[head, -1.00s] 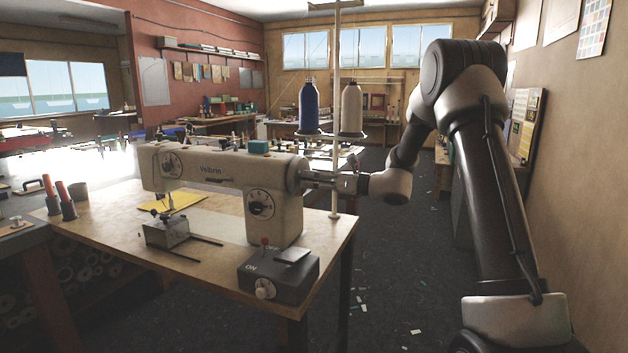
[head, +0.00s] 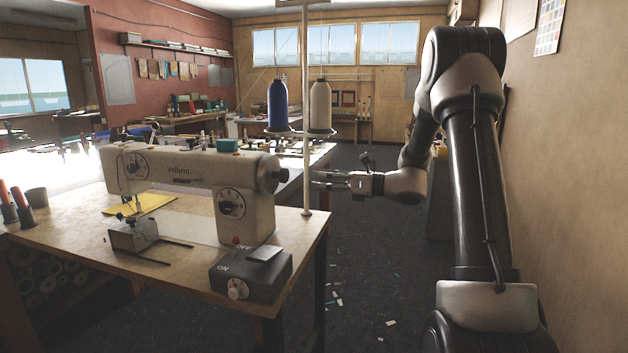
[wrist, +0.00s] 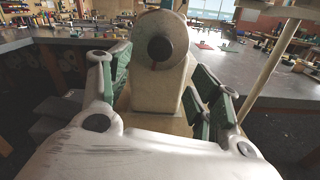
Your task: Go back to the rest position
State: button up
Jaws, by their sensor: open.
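My gripper (head: 322,179) points left in the head view, just right of the thread stand's pole and level with the sewing machine's handwheel end. Its fingers are apart with nothing between them. In the wrist view my gripper (wrist: 165,100) shows its two green-padded fingers spread at left and right. The sewing machine (head: 190,187) stands on the wooden table (head: 75,245). Its end with the dark round handwheel (wrist: 160,48) shows beyond and between the fingers in the wrist view. I see no contact between gripper and machine.
The pole (head: 306,120) carries a blue thread cone (head: 277,105) and a beige thread cone (head: 320,105) close to my gripper. A dark switch box (head: 250,275) sits at the table's front corner. A wall (head: 565,200) stands right of my arm. Dark floor between is open, with scraps.

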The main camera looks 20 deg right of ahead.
dwell(0.4)
jog(key=s+f+n+g+h, duration=0.2)
jog(key=s+f+n+g, duration=0.2)
jog(key=s+f+n, duration=0.3)
jog(key=s+d+f+n+g+h, duration=0.1)
jog(key=s+n+g+h, duration=0.2)
jog(key=s, duration=0.4)
jog(key=s+f+n+g+h, duration=0.1)
jog(key=s+f+n+g, duration=0.1)
jog(key=s+n, duration=0.35)
jog(key=s+d+r+n+t+h, duration=0.1)
jog(key=s+r+n+h, duration=0.3)
jog(key=s, duration=0.4)
jog(key=s+d+r+n+t+h, duration=0.1)
jog(key=s+d+r+n+h, duration=0.2)
jog(key=s+r+n, duration=0.4)
jog(key=shift+s+d+r+n+t+h, duration=0.2)
jog(key=shift+s+n+t+h, duration=0.3)
jog(key=shift+s+h, duration=0.55)
jog(key=shift+s+y, duration=0.2)
jog(key=shift+y, duration=0.05)
